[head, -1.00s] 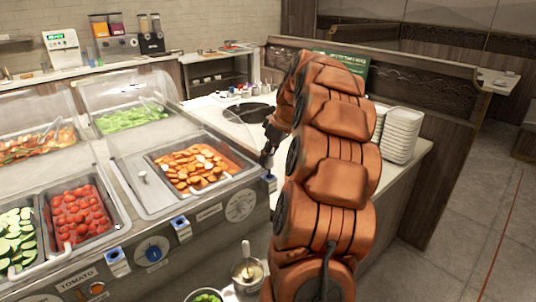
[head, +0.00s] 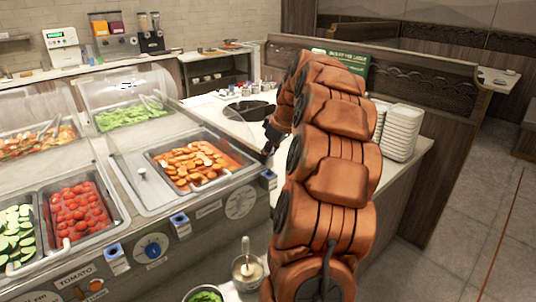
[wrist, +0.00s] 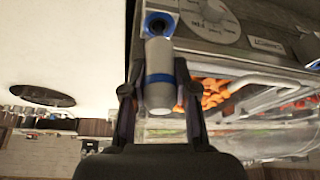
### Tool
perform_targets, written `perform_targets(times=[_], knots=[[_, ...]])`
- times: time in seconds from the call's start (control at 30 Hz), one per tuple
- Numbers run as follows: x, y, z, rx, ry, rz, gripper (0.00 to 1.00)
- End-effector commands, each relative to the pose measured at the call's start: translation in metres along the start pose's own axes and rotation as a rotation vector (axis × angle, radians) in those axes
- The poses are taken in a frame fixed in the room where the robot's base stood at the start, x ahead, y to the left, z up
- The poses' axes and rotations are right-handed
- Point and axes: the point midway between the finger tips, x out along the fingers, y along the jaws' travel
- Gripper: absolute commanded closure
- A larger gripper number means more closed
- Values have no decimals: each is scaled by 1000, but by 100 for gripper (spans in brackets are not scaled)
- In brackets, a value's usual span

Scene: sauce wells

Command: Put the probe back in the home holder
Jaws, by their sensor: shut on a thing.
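My gripper (wrist: 156,88) is shut on the probe (wrist: 160,62), a white cylinder with a blue band, seen in the wrist view. The probe's far end is at or right over a blue-rimmed holder (wrist: 159,20) with a dark opening. I cannot tell whether it is inside. In the head view my gripper (head: 267,149) is small and dark, above the holder (head: 268,176) at the right end of the counter front. The probe is hard to make out there. Two similar blue holders, one in the middle (head: 180,220) and one at the left (head: 115,254), sit along the same front.
A well of orange slices (head: 193,162) lies left of my gripper, with a clear guard (head: 178,110) over that area. A dial (head: 240,204) is on the panel beside the holder. Stacked white plates (head: 403,132) stand right of my arm. A bowl with a ladle (head: 247,270) is below.

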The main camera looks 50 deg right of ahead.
Motion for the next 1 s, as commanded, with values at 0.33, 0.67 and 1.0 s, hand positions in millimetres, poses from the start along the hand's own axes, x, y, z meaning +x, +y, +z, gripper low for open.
perform_targets(times=[0.33, 0.67, 1.0], knots=[[7, 0, 3, 0, 0, 0, 100], [14, 0, 6, 0, 0, 0, 100], [22, -1, 9, 0, -5, -5, 100]])
